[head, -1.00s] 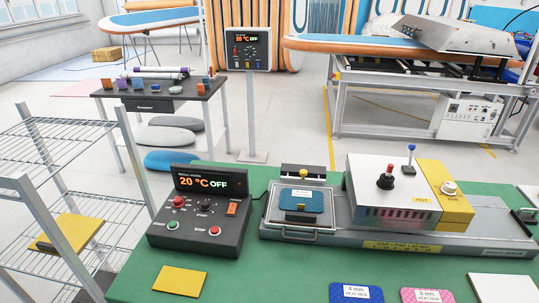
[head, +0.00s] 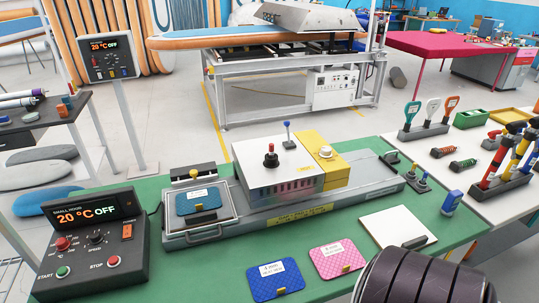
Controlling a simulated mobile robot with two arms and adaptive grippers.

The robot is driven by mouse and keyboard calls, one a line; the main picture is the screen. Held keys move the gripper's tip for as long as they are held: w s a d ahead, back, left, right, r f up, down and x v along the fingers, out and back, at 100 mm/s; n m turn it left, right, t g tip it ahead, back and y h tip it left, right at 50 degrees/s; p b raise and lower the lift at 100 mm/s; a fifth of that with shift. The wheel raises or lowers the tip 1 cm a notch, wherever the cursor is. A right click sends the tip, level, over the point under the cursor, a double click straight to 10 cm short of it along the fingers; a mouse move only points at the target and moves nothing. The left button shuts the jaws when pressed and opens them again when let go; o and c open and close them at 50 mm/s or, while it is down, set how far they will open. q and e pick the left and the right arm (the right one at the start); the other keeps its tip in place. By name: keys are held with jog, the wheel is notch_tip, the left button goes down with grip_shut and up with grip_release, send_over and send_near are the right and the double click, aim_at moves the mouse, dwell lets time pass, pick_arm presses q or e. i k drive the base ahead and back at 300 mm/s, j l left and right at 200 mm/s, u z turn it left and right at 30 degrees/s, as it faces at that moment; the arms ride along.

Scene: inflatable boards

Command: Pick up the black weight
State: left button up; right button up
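Nothing is plainly marked as the black weight. A small black bar (head: 419,242) lies at the right edge of a white square plate (head: 397,226) on the green table (head: 222,262). Small dark pieces (head: 420,182) stand near the table's right end. I cannot tell which of these is the weight. Neither gripper is in view. A dark ribbed part at the bottom right, probably my arm, hides the table's front right corner.
A control box (head: 93,240) reading 20 °C OFF stands at the left. A press with a white and yellow housing (head: 277,165) fills the table's middle. Blue (head: 275,281) and pink (head: 337,259) pads lie in front. A white table (head: 460,160) with tools adjoins at the right.

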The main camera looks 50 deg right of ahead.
aim_at(392, 159)
jog(key=z, duration=2.5)
jog(key=i+l, duration=0.2)
jog(key=l, duration=0.1)
